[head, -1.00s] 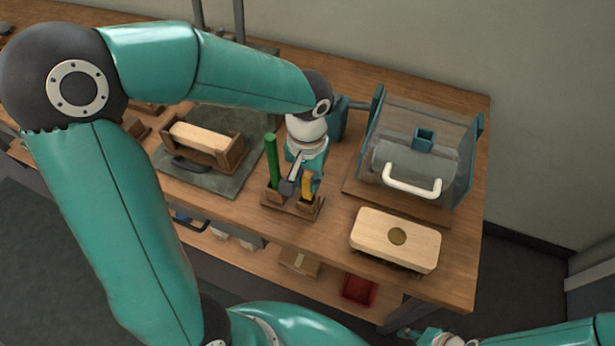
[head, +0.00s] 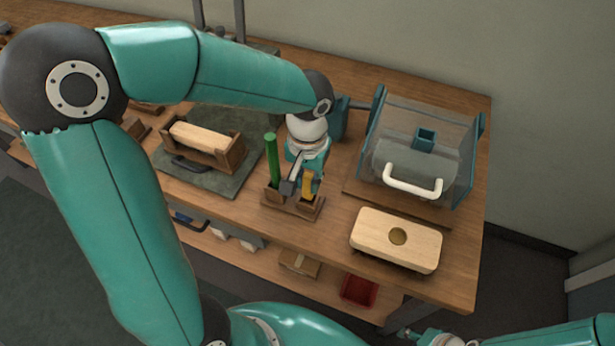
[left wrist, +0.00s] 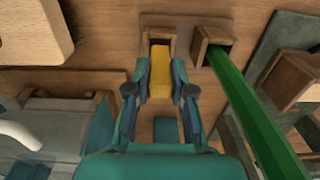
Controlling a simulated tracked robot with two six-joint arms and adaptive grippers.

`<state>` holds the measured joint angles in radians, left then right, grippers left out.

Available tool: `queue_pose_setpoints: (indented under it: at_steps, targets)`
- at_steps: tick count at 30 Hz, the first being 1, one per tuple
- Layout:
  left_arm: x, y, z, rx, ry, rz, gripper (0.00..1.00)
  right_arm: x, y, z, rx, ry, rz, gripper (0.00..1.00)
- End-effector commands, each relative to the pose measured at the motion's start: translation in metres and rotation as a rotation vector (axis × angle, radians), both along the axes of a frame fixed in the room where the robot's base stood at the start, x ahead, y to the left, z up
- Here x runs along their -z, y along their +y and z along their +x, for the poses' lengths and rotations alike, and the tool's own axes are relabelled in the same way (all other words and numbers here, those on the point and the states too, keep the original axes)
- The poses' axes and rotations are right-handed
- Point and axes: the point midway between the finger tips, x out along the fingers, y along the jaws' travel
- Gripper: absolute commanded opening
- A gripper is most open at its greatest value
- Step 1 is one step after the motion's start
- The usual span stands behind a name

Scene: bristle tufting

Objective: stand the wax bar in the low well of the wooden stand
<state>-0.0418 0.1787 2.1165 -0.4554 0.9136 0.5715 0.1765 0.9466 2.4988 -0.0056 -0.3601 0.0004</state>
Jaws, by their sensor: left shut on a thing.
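The yellow wax bar (head: 308,185) is upright at the low well of the wooden stand (head: 286,206). My left gripper (left wrist: 160,84) is shut on it from both sides. In the left wrist view the bar (left wrist: 160,66) lines up with the well's square opening, and its lower end is at or inside the mouth; I cannot tell how deep. A green stick (head: 271,160) stands in the stand's other well, to the left of the bar. My right gripper (head: 432,338) shows only partly at the bottom edge, its jaws unclear.
A pale wooden block with a round inset (head: 375,232) lies to the right. A clear-sided machine with a white handle (head: 412,188) stands behind it. A wooden cradle holding a pale block (head: 205,139) sits on a grey mat (head: 222,184) at left.

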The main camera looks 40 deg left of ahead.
Motion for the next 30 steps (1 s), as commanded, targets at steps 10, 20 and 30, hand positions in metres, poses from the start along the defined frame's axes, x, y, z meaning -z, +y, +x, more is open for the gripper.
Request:
queue_pose_setpoints:
  at_steps: [10,20,30]
  targets:
    - [0.012,0.0,0.0,0.001,0.0,0.0,0.0,0.011,0.0,0.0,0.0,0.0,0.0,0.4]
    - [0.022,0.0,0.0,0.001,0.0,0.0,0.0,0.02,0.0,0.0,0.0,0.0,0.0,0.4]
    - [0.03,-0.001,0.0,0.002,0.0,0.0,0.0,0.028,0.0,0.0,0.0,0.0,0.0,0.4]
